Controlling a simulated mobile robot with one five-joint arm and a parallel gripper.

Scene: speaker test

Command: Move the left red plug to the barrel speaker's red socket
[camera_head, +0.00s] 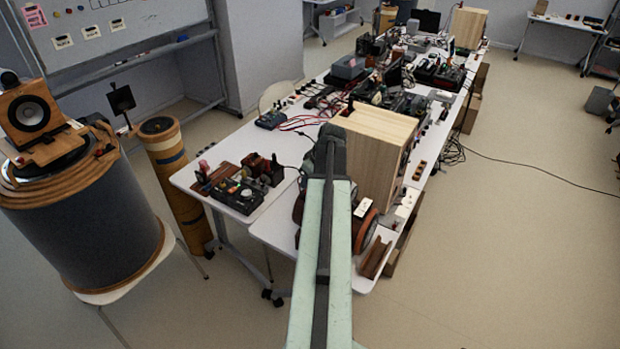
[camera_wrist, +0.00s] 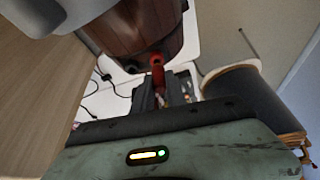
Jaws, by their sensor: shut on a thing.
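My gripper (camera_wrist: 162,88) is shut on a red plug (camera_wrist: 157,70) in the wrist view. The plug stands up beyond the dark fingers, close to the lower edge of a reddish-brown wooden barrel speaker (camera_wrist: 140,32). I cannot tell whether the plug touches the barrel, and no red socket can be made out. In the head view the barrel speaker (camera_head: 367,232) lies at the near end of the table, partly behind my green arm. The fingers and plug are hidden there behind my wrist.
A pale wooden box speaker (camera_head: 372,155) stands close to the right of my wrist. A board with black devices (camera_head: 240,190) is on the table's left corner. A large dark drum (camera_head: 85,235) stands at left.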

